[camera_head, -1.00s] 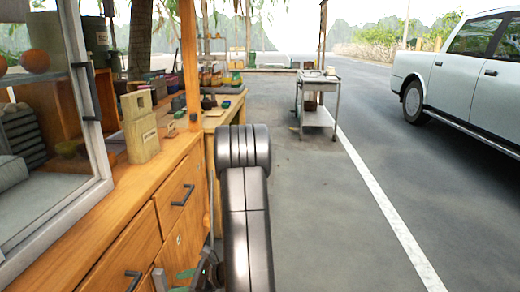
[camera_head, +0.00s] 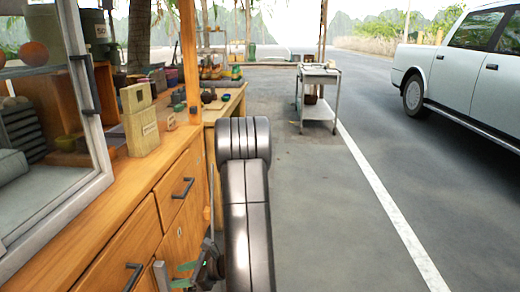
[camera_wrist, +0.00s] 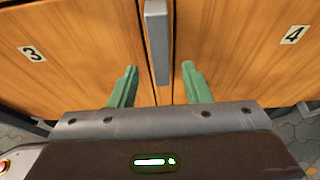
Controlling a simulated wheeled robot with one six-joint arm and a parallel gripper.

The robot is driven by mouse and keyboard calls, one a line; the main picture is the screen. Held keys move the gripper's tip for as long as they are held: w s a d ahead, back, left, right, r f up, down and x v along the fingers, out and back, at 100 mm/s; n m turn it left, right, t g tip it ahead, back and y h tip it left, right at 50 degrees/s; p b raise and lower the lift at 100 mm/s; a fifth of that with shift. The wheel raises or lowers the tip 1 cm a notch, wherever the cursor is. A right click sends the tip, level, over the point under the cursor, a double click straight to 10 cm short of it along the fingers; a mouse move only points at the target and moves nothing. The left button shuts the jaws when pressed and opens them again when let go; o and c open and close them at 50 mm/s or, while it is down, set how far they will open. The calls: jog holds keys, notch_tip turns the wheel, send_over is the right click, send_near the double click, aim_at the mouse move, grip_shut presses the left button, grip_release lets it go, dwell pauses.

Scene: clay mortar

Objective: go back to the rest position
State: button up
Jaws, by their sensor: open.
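My gripper (camera_wrist: 158,88) shows in the wrist view with its two green fingers apart and nothing between them. It faces the wooden cabinet doors marked 3 (camera_wrist: 70,50) and 4 (camera_wrist: 240,50). A grey vertical handle (camera_wrist: 157,45) stands just beyond the fingertips; I cannot tell whether they touch it, but a gap seems to show. In the head view my gripper (camera_head: 184,274) is low beside the cabinet front, partly hidden by my dark arm.
The wooden counter (camera_head: 85,235) with drawers runs along the left, with a glass case (camera_head: 60,215) and a box (camera_head: 141,130) on top. A metal cart (camera_head: 319,95) stands ahead. A pickup (camera_head: 460,75) is at right. Paving (camera_head: 310,190) between is clear.

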aim_at(167, 278)
jog(key=b+x, duration=0.1)
jog(key=x, duration=0.4)
jog(key=shift+a+f, duration=0.25)
jog(key=shift+d+r+m+p, duration=0.15)
jog(key=shift+r+m+p, duration=0.15)
jog(key=shift+r+p, duration=0.35)
jog(key=m+g+p, duration=0.2)
jog(key=p, duration=0.1)
jog(key=shift+w+f, duration=0.1)
jog(key=shift+f, duration=0.15)
jog(key=shift+f+m+g+y+p, duration=0.2)
jog(key=shift+m+g+y+p, duration=0.1)
jog(key=shift+m+g+p, duration=0.85)
jog(key=shift+d+t, duration=0.1)
jog(key=shift+t, duration=0.15)
